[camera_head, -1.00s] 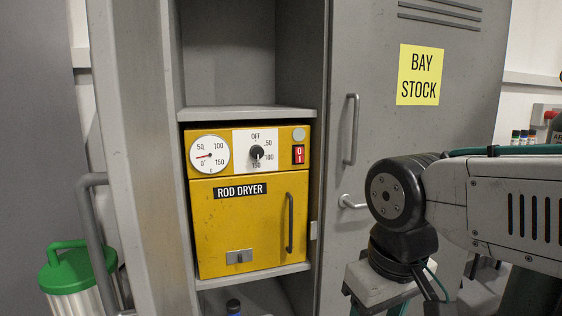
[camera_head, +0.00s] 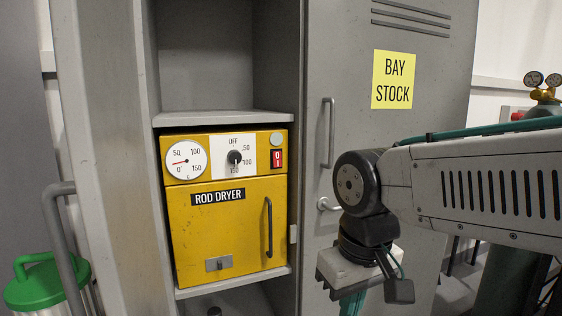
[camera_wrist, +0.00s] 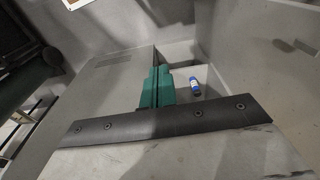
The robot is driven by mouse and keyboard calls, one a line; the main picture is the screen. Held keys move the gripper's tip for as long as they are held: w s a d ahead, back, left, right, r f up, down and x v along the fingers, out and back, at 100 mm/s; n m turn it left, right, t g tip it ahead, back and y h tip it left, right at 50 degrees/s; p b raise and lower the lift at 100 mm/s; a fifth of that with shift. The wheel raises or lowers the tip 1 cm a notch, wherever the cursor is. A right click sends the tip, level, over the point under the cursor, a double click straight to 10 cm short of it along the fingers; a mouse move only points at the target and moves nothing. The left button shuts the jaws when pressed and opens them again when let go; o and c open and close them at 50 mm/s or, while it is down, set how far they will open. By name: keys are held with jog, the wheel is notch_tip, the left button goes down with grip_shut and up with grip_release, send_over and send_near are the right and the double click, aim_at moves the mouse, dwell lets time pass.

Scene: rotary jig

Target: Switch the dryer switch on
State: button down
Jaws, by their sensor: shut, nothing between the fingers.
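The yellow rod dryer (camera_head: 185,235) sits on a shelf inside the open grey locker in the head view. Its red dryer switch (camera_head: 277,159), marked 0 and 1, is at the panel's upper right; which side is pressed in is too small to tell. My gripper shows at the bottom of the head view, right of and below the dryer, its green fingers (camera_head: 352,303) cut off by the frame edge. In the wrist view its fingers (camera_wrist: 156,85) are together, empty and touching nothing that I can see. The dryer is not recognisable in the wrist view.
The dryer has a dial knob (camera_head: 235,157), a round gauge (camera_head: 186,160) and a door handle (camera_head: 268,227). The locker door with the yellow "BAY STOCK" sign (camera_head: 393,80) stands behind my arm. A green-lidded bin (camera_head: 45,287) is at lower left. A blue bottle (camera_wrist: 194,86) is near my fingers in the wrist view.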

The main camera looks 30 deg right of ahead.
jog(key=w+d+r+m+t, duration=0.2)
jog(key=w+r+m+t, duration=0.1)
jog(key=w+r+m, duration=0.3)
jog(key=w+d+r+m+t, duration=0.2)
jog(key=w+r+m, duration=0.4)
jog(key=w, duration=0.5)
jog(key=w+d+r+m+t+h, duration=0.1)
jog(key=w+d+r+m+t, duration=0.2)
jog(key=w+r+m, duration=0.3)
jog(key=w+r+t, duration=0.1)
jog(key=w, duration=0.2)
jog(key=shift+r+t, duration=0.3)
jog(key=shift+r, duration=0.05)
jog(key=shift+w, duration=0.15)
send_near(278, 165)
notch_tip(278, 165, down, 4)
jog(key=w, duration=0.1)
jog(key=shift+w+d, duration=0.15)
jog(key=shift+w, duration=0.9)
jog(key=shift+w+d, duration=0.1)
jog(key=shift+w, duration=0.95)
jog(key=shift+w, duration=0.15)
jog(key=shift+r, duration=0.1)
